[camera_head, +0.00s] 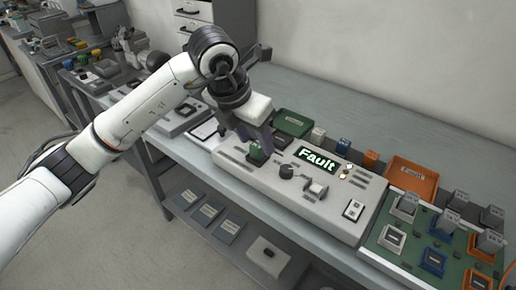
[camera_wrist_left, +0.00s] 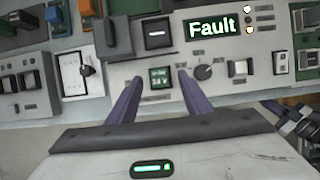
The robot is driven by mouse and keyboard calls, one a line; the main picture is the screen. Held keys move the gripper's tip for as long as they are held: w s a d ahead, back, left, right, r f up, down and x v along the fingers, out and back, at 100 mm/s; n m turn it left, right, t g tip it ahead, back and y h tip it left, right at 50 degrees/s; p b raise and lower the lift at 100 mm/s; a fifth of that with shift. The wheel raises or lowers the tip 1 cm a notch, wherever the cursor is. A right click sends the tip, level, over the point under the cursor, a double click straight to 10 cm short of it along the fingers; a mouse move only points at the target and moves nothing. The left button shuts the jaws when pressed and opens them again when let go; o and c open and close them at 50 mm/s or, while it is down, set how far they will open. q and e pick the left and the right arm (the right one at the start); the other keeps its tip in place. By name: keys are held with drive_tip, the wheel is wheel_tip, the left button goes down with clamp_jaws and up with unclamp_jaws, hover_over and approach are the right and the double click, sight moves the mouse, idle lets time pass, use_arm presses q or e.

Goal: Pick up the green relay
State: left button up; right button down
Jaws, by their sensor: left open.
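The green relay (camera_head: 257,154) sits upright in the pale grey test device (camera_head: 240,169), left of its lit "Fault" display (camera_head: 317,160). In the left wrist view the relay (camera_wrist_left: 161,77) shows a small printed label and lies between the tips of the two purple fingers. My left gripper (camera_head: 254,139) is open, pointing down at the relay, with a finger on each side. Whether the fingers touch it cannot be told. The fingers partly hide the relay in the head view.
A green tray (camera_head: 294,121) and an orange tray (camera_head: 413,174) stand behind the device, with white, blue (camera_head: 343,146) and orange (camera_head: 371,159) relays between them. A green board (camera_head: 407,244) with several relays lies at the right. The table (camera_head: 355,106) behind is clear.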

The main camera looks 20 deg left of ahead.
use_arm(q)
drive_tip(key=shift+w+f, duration=0.25)
drive_tip(key=shift+f, duration=0.35)
drive_tip(key=c, duration=1.1)
